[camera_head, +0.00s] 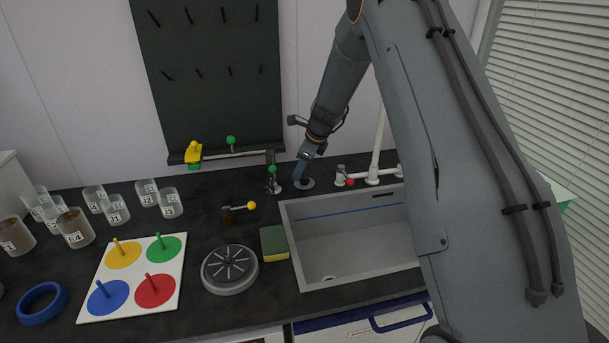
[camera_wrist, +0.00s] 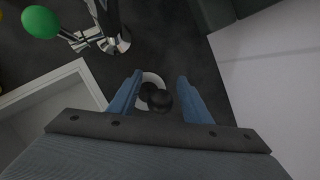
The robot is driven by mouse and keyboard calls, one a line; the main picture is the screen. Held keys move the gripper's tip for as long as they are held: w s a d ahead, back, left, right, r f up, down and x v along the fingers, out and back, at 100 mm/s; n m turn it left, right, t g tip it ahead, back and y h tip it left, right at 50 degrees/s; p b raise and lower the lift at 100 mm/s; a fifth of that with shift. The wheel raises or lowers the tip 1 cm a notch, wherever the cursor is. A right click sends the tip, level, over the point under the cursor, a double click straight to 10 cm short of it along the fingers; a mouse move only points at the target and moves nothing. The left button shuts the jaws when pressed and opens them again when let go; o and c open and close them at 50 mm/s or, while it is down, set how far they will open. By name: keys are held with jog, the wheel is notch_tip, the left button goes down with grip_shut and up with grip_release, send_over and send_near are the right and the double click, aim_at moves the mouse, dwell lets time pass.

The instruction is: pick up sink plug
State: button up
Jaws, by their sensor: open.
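The sink plug (camera_head: 309,185) appears to be the small round grey disc on the black counter behind the sink. In the wrist view it shows as a black knob (camera_wrist: 160,99) with a pale round rim, between my fingers. My gripper (camera_head: 301,172) points down at the plug, its blue fingers partly covering it. In the wrist view my gripper (camera_wrist: 158,96) is open, one finger on each side of the knob. I cannot tell whether either finger touches it. The sink (camera_head: 345,255) lies just in front, its drain hole visible at the bottom.
A green-knobbed tap (camera_head: 273,185) stands close left of my gripper; a red-knobbed fitting (camera_head: 341,177) and white pipe stand right. The dark pegboard (camera_head: 212,80) is behind. A sponge (camera_head: 274,243), round grey disc (camera_head: 230,270), peg board (camera_head: 134,277) and jars fill the left counter.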

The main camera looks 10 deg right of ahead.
grip_shut()
jog(key=shift+r, duration=0.15)
notch_tip(320, 180, up, 10)
jog(key=b, duration=0.2)
dwell(0.3)
